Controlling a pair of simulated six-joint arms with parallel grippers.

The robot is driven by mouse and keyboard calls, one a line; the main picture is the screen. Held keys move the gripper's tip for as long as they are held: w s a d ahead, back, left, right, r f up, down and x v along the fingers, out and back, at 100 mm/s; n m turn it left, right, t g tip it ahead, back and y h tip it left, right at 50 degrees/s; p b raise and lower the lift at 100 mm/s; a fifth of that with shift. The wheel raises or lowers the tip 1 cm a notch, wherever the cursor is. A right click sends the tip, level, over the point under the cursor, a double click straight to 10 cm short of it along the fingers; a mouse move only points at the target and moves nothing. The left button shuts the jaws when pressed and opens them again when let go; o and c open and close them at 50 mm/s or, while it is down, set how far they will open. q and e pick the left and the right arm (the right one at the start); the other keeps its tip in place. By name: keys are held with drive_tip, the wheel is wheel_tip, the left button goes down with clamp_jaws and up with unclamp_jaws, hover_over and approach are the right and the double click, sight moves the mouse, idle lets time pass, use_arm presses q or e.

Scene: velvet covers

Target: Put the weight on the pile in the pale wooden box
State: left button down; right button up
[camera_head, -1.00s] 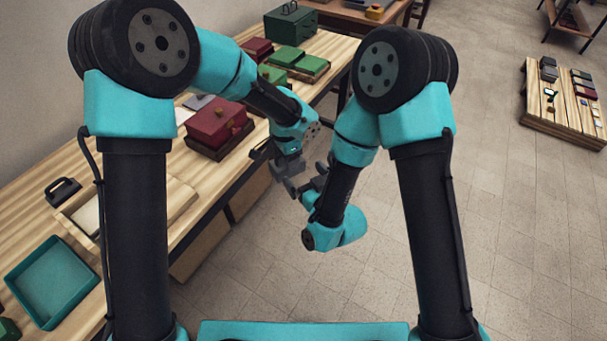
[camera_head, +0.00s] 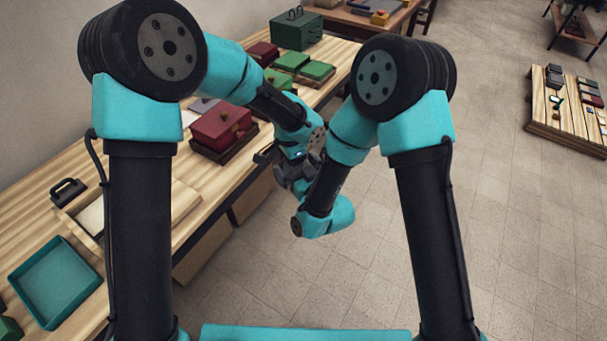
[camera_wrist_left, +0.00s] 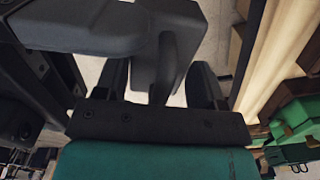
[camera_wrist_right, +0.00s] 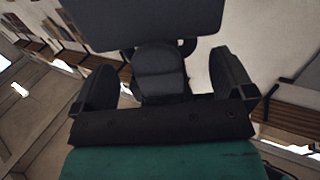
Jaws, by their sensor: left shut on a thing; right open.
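The pale wooden box (camera_head: 74,228) stands on the bench at the left, partly behind my left arm, with a pale pile (camera_head: 93,215) in it. A black handled block (camera_head: 66,190), which looks like a weight, is beside its far left end. My left gripper (camera_head: 283,172) is out past the bench edge, shut on a dark grey thing (camera_wrist_left: 168,62) that shows between its fingers in the left wrist view. I cannot tell its full shape. My right gripper (camera_wrist_right: 163,85) is open and close to the left one; a dark rounded shape is between its fingers.
A teal tray (camera_head: 55,283) lies at the bench's near left. A red box (camera_head: 220,128), green blocks (camera_head: 290,62) and a dark green case (camera_head: 296,30) stand farther along. A low wooden stand (camera_head: 570,140) is at the right. The floor between is clear.

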drive_tip(key=shift+x, duration=1.05)
drive_tip(key=c, duration=1.7)
use_arm(q)
drive_tip(key=shift+c, duration=0.7)
unclamp_jaws()
use_arm(e)
drive_tip(key=shift+r, duration=0.1)
clamp_jaws()
use_arm(q)
drive_tip(key=shift+r, duration=6.05)
